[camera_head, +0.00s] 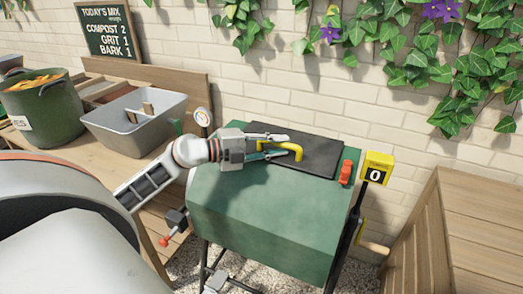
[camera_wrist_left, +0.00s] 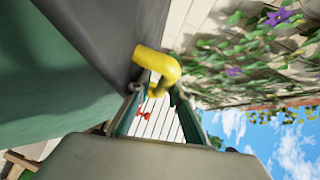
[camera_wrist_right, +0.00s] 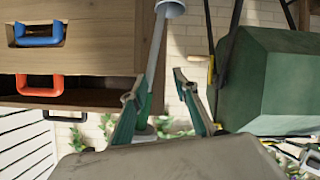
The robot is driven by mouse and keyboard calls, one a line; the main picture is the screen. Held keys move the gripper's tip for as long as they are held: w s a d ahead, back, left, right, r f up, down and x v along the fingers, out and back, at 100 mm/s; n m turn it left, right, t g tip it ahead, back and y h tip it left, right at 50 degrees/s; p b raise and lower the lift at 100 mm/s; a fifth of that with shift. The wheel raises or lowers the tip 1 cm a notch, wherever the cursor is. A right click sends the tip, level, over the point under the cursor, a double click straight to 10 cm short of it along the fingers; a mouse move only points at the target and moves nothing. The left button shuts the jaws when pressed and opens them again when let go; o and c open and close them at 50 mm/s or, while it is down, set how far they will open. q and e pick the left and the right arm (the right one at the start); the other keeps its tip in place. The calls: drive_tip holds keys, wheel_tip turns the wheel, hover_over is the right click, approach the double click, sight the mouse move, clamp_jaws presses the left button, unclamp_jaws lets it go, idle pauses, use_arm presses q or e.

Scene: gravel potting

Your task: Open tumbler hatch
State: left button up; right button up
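The green tumbler (camera_head: 265,215) stands on dark legs. Its hatch is a dark panel (camera_head: 325,155) on top, lying flat and closed, with a yellow handle (camera_head: 285,149). In the left wrist view the handle (camera_wrist_left: 158,68) is between the fingertips. My left gripper (camera_head: 281,146) reaches in from the left, its fingers spaced apart on either side of the handle; firm contact cannot be made out. An orange-red latch (camera_head: 346,172) is at the panel's right end. My right gripper (camera_wrist_right: 157,92) is open and empty, with the tumbler (camera_wrist_right: 275,85) to its right in its view.
A yellow counter (camera_head: 377,167) reading 0 and a crank handle (camera_head: 375,248) are at the tumbler's right. A grey tub (camera_head: 135,125) and green bucket (camera_head: 42,110) stand on the left bench. A wooden box (camera_head: 450,240) is at right; a brick wall (camera_head: 260,95) stands behind.

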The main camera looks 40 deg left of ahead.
use_arm(q)
drive_tip(key=v, duration=0.5)
drive_tip(key=shift+r, duration=0.2)
drive_tip(key=shift+s+a, duration=0.4)
drive_tip(key=shift+s, duration=0.05)
drive_tip(key=shift+s+a+r, duration=0.15)
drive_tip(key=shift+s+a, duration=0.05)
drive_tip(key=shift+s, duration=0.2)
use_arm(e)
drive_tip(key=shift+s+r, duration=0.15)
drive_tip(key=shift+a, duration=0.1)
